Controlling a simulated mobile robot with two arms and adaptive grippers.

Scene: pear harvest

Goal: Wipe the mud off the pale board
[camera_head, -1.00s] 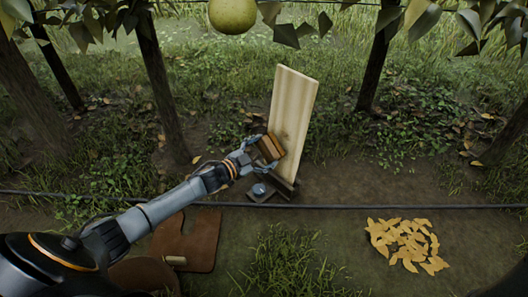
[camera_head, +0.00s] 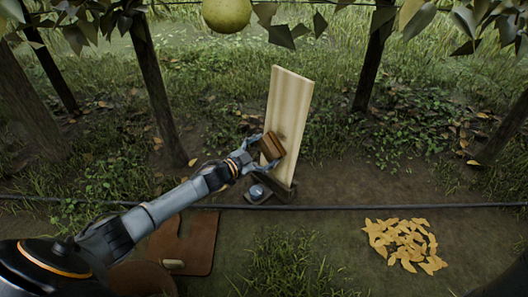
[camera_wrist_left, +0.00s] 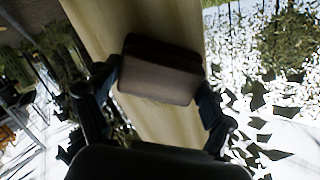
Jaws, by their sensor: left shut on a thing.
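The pale board (camera_head: 291,105) stands upright, leaning slightly, on a dark foot in the middle of the head view. It also fills the upper middle of the left wrist view (camera_wrist_left: 160,20). My left gripper (camera_head: 262,151) is shut on a brown block (camera_head: 272,146) at the board's lower left part. In the left wrist view the block (camera_wrist_left: 160,72) sits between both fingers, in front of the board face. I cannot tell whether it touches the board. The block hides part of the board, and I see no clear mud patch on what shows. My right gripper is not in view.
A small grey round object (camera_head: 257,192) sits by the board's foot. A dark hose (camera_head: 400,206) crosses the ground. A brown mat (camera_head: 198,245) lies at lower left, and yellow leaves (camera_head: 403,245) at lower right. A pear (camera_head: 229,14) hangs at the top.

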